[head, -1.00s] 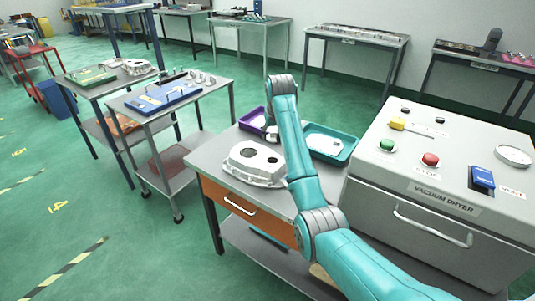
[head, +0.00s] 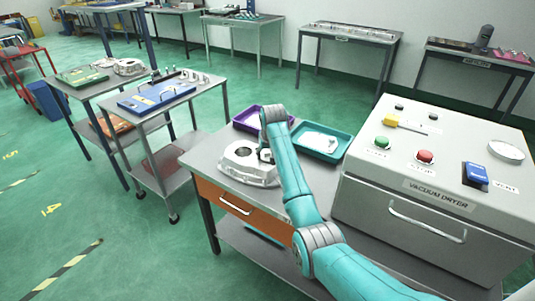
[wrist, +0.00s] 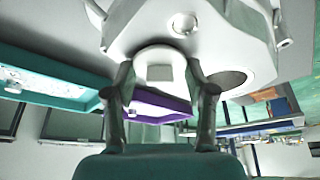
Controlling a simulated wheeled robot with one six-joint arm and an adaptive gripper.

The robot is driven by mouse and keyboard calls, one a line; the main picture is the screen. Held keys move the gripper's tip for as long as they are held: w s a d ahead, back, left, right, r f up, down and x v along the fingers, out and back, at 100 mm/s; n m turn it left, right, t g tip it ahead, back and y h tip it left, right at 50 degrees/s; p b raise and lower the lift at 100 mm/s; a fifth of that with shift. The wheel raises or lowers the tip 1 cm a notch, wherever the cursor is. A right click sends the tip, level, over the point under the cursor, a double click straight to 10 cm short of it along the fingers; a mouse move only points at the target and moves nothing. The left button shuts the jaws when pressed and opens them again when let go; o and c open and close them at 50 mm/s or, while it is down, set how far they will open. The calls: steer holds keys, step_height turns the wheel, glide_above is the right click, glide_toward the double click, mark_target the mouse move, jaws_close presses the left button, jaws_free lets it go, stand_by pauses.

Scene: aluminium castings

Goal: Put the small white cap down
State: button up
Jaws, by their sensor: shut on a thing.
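My gripper (wrist: 162,82) is shut on the small white cap (wrist: 158,58), a rounded white piece with a grey square face, held between the two dark fingers. In the wrist view the cap is right in front of the white aluminium casting (wrist: 228,45); I cannot tell whether they touch. In the head view the casting (head: 236,170) sits on the grey table with the orange drawer. My gripper (head: 265,155) is at the casting's right side, partly hidden by my teal arm, and the cap cannot be made out there.
A purple tray (head: 243,126) and a teal tray (head: 347,147) holding a white part stand at the table's back. The vacuum dryer (head: 400,190) stands close on the right. Bare tabletop (head: 205,150) shows left of the casting.

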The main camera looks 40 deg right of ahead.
steer(key=shift+f, duration=0.35)
steer(key=shift+s+f, duration=0.15)
steer(key=shift+f, duration=0.25)
steer(key=shift+c, duration=0.4)
steer(key=o, duration=0.8)
steer(key=shift+f, duration=0.2)
steer(key=shift+r, duration=0.25)
steer(key=shift+r, duration=0.35)
steer(key=v, duration=1.2)
steer(key=shift+r, duration=0.45)
